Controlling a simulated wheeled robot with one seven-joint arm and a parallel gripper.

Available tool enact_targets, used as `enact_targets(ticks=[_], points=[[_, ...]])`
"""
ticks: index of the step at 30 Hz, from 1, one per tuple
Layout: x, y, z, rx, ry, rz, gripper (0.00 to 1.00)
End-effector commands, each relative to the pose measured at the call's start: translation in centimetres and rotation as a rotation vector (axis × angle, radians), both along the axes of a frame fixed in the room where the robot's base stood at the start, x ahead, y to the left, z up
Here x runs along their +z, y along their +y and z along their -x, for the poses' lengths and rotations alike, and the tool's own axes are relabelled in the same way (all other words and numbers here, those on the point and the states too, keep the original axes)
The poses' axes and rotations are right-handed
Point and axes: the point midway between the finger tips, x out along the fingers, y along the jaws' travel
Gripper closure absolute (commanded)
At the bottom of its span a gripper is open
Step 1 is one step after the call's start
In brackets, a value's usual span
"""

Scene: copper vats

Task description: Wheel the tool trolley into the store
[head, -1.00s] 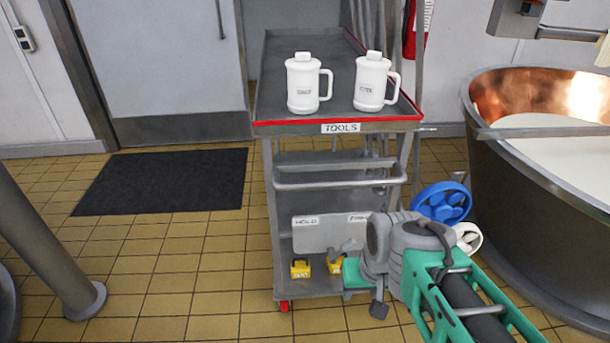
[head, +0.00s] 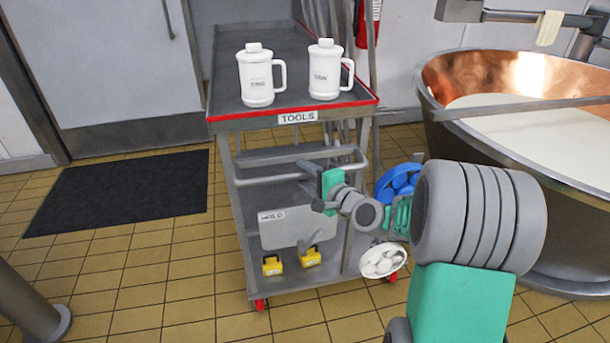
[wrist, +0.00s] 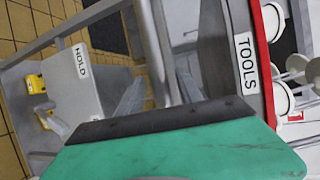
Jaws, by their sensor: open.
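The grey tool trolley (head: 226,170) stands on the tiled floor, with a red-edged top and a TOOLS label. Two white lidded jugs, one at left (head: 258,78) and one at right (head: 324,70), stand on it. Its push bar (head: 265,180) crosses the near end below the top. My gripper (head: 312,185) is open at the bar's right part. In the wrist view the bar (wrist: 152,45) runs towards the space between the grey fingers (wrist: 158,95); I cannot tell whether they are around it.
A copper vat (head: 440,110) of white liquid stands close at right. Blue (head: 398,180) and white (head: 383,261) round objects are at the trolley's right side. A dark mat (head: 120,190) lies before a grey door (head: 120,60) at left. A grey post (head: 30,300) stands front left.

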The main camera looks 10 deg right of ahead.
Motion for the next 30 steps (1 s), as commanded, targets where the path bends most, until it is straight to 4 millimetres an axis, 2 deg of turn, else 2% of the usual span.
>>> enact_targets(ticks=[8,24,30], points=[[-0.08,0.17,-0.49,-0.001,0.0,0.0,0.57],[-0.09,0.17,-0.44,-0.001,0.001,0.001,0.99],[-0.1,0.17,-0.44,-0.001,0.001,0.001,1.0]])
